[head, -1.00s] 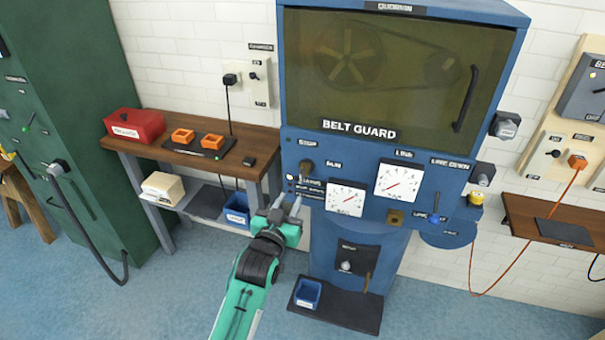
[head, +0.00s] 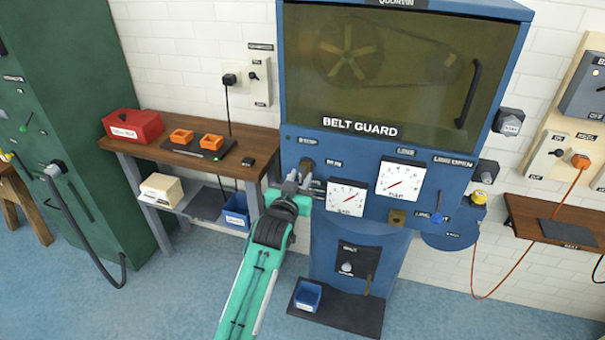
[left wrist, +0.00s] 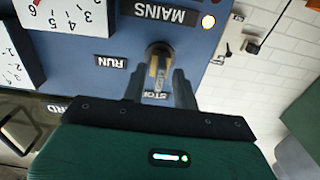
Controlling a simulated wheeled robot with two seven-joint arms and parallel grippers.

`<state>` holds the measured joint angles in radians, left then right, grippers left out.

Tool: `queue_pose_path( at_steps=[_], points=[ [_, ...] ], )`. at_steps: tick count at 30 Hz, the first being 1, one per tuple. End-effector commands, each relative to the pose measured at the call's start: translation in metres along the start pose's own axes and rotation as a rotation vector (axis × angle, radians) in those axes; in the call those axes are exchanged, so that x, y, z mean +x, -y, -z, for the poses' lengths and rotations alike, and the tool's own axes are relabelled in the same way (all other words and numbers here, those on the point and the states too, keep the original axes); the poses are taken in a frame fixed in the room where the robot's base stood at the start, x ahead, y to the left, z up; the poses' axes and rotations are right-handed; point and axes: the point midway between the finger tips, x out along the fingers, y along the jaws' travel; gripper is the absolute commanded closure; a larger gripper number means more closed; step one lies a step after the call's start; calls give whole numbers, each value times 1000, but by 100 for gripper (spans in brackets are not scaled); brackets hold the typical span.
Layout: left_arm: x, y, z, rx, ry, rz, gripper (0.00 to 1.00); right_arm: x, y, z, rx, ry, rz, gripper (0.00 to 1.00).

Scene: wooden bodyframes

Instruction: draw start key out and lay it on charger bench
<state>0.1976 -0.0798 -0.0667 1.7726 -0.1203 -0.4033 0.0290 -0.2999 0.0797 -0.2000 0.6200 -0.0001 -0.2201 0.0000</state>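The start key (left wrist: 156,62) sits in a round dark switch on the blue machine's panel, between labels reading RUN, MAINS and STOP in the left wrist view. The switch (head: 307,165) also shows in the head view. My left gripper (head: 296,180) is just in front of the panel, below and left of that switch. In the left wrist view its dark fingers (left wrist: 162,82) stand apart on either side of the key. I cannot tell whether they touch it. A wooden bench (head: 258,142), probably the charger bench, stands left of the machine. My right gripper is not in view.
The bench carries a red box (head: 133,125), a dark mat with two orange holders (head: 212,142) and a small black item (head: 248,161). Two dial gauges (head: 399,180) and a blue-handled lever (head: 437,214) are right of the switch. A blue bin (head: 307,295) stands below.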

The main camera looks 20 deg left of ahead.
Motion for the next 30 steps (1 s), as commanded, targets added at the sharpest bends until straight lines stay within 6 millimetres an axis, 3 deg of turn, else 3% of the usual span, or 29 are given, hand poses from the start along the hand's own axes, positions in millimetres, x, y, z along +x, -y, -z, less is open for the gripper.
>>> queue_pose_path(
  at_steps=[4,9,30],
  points=[
    [0,0,0,0,0,0,71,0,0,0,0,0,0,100],
    [0,0,0,0,0,0,100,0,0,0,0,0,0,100],
    [-7,0,1,0,-1,0,100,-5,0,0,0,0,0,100]
  ],
)
